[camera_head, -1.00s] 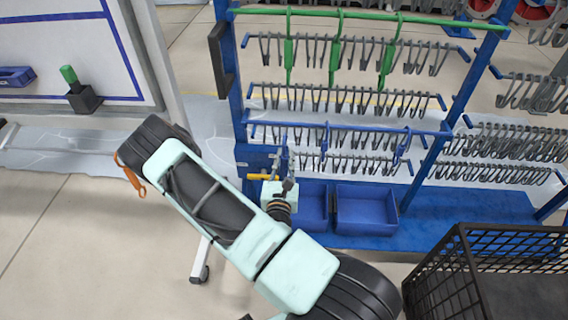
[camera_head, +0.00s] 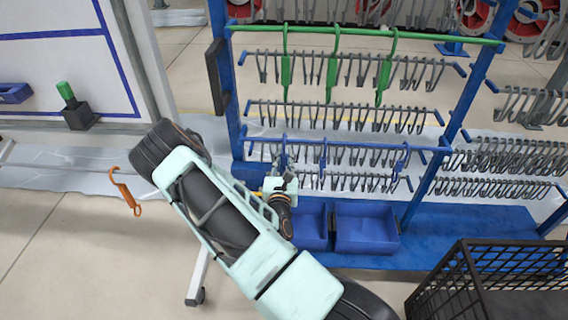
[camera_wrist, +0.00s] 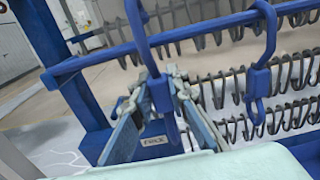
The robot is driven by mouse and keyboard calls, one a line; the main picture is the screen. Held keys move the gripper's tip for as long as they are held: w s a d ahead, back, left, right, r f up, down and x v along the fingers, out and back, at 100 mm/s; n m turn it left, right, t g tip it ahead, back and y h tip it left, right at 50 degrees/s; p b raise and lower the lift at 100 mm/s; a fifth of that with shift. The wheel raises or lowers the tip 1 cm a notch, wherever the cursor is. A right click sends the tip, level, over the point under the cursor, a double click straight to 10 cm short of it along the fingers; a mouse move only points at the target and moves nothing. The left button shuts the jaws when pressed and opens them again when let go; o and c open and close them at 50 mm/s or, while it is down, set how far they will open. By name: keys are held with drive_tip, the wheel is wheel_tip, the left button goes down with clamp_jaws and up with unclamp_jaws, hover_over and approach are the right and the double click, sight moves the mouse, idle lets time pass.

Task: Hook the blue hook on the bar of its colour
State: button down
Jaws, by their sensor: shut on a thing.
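My gripper (camera_head: 283,180) is shut on a blue hook (camera_wrist: 158,92), which also shows in the head view (camera_head: 283,156). In the wrist view the hook stands upright between the fingers (camera_wrist: 158,82), its shank crossing in front of the blue bar (camera_wrist: 200,27). Its top is cut off by the picture edge, so I cannot tell whether its crook sits over the bar. In the head view the blue bar (camera_head: 350,144) is the lower coloured bar of the rack. Two other blue hooks, one in the middle (camera_head: 323,157) and one at the right (camera_head: 401,160), hang from it.
A green bar (camera_head: 440,37) with three green hooks (camera_head: 332,70) is above. Rows of grey hooks (camera_head: 345,115) stand behind. Blue bins (camera_head: 366,228) are below, a black crate (camera_head: 455,285) at lower right. An orange hook-shaped thing (camera_head: 124,192) is beside my arm.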

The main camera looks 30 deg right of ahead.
drive_tip(key=shift+w+d+f+b, duration=0.45)
drive_tip(key=shift+w+f+b, duration=0.15)
drive_tip(key=shift+w+f, duration=0.2)
drive_tip(key=shift+w+d+f+b, duration=0.45)
drive_tip(key=shift+w+f+b, duration=0.15)
drive_tip(key=shift+f, duration=0.2)
drive_tip(key=c, duration=1.9)
unclamp_jaws()
drive_tip(key=shift+f, duration=0.1)
drive_tip(key=shift+o, duration=0.5)
